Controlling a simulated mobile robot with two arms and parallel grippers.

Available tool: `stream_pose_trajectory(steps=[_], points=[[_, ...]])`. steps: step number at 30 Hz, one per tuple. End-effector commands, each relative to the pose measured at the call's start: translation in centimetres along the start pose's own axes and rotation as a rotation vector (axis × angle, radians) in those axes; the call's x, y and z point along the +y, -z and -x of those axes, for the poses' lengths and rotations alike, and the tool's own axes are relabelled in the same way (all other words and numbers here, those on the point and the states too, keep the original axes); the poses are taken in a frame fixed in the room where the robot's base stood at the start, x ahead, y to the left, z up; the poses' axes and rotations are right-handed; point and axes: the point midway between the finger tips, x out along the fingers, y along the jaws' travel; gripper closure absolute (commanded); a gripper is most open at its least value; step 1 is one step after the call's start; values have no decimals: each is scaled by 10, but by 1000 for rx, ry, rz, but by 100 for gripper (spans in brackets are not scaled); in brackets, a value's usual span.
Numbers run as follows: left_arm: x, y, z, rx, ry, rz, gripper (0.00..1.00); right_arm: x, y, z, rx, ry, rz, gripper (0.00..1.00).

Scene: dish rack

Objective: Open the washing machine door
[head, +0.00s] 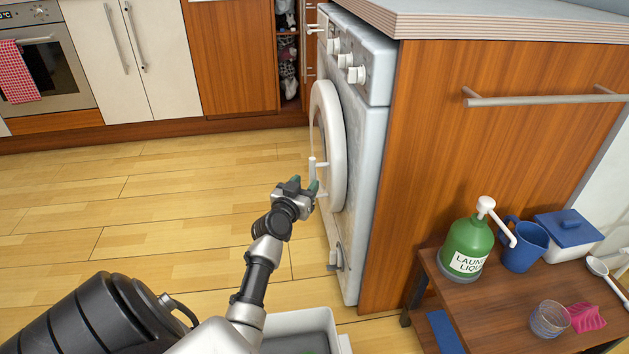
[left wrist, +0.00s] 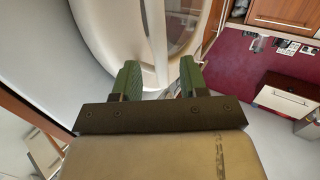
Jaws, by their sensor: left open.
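The white washing machine (head: 366,180) stands under the counter, its front facing left in the head view. Its round door (head: 334,130) looks closed, with a white handle (head: 314,166) on the near-left side of the rim. My left gripper (head: 306,186) is open, its green fingertips just below and beside the handle. I cannot tell whether they touch it. In the left wrist view the two green fingers of my left gripper (left wrist: 158,80) are apart, with the pale door rim (left wrist: 115,45) in front of them. My right gripper is not in view.
A low wooden table (head: 490,320) at the right holds a green laundry liquid bottle (head: 466,250), a blue mug (head: 524,248) and a white box with a blue lid (head: 569,230). A grey-white bin (head: 300,325) is on the floor below my arm. The floor (head: 150,200) left of the machine is clear.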

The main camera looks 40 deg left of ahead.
Motion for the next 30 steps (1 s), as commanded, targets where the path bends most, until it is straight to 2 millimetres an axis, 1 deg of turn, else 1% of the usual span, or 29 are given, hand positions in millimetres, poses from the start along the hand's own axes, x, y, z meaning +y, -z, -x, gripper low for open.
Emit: stream_pose_trajectory(steps=[1,3,6,9,13,20,28,30], points=[[0,-2,-11,3,2,1,57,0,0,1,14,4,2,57],[0,-2,-22,1,1,2,57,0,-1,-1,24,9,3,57],[0,-2,-35,1,1,-1,57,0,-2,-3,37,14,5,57],[0,-2,-43,-1,1,-1,57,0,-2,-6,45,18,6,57],[0,-1,-48,-2,0,-2,57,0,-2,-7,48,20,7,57],[0,-1,-48,-2,0,-2,57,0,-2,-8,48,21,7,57],[0,-1,-48,-2,0,-2,98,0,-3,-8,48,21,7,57],[0,-1,-47,-2,0,-2,100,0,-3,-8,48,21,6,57]])
